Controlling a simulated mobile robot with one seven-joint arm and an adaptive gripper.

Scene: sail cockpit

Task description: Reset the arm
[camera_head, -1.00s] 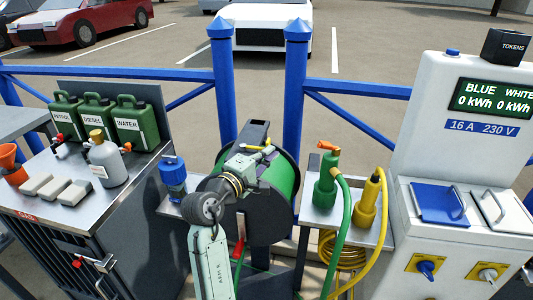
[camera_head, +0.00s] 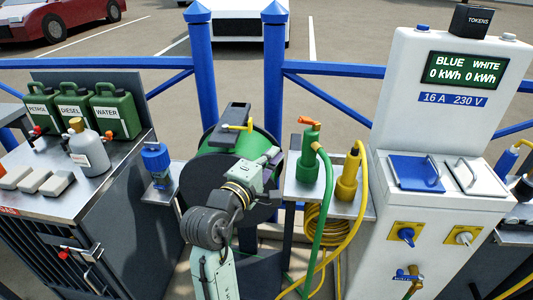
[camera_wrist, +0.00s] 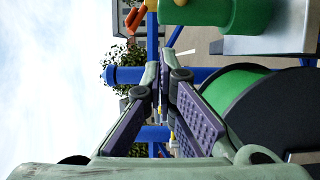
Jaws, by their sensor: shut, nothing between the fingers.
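The cable reel has a green drum (camera_head: 212,142) and dark round flanges (camera_head: 203,180). A dark bracket (camera_head: 235,111) stands at its top, with a small yellow lever (camera_head: 239,127) that looks like the catch; I cannot tell whether it is locked. My gripper (camera_head: 276,156) is in front of the reel's right side, right of and nearer than the yellow lever, and apart from it. In the wrist view its purple-padded fingers (camera_wrist: 168,92) are shut and empty. The green drum (camera_wrist: 240,95) and dark flange (camera_wrist: 277,118) are on the right there. My arm hides the reel's lower front.
A green nozzle (camera_head: 308,160) and a yellow connector (camera_head: 348,175) stand on a shelf close right of my gripper, with hoses hanging below. A blue device (camera_head: 157,163) is on the left shelf. Blue fence posts (camera_head: 273,75) rise behind. The white power pedestal (camera_head: 440,110) stands at right.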

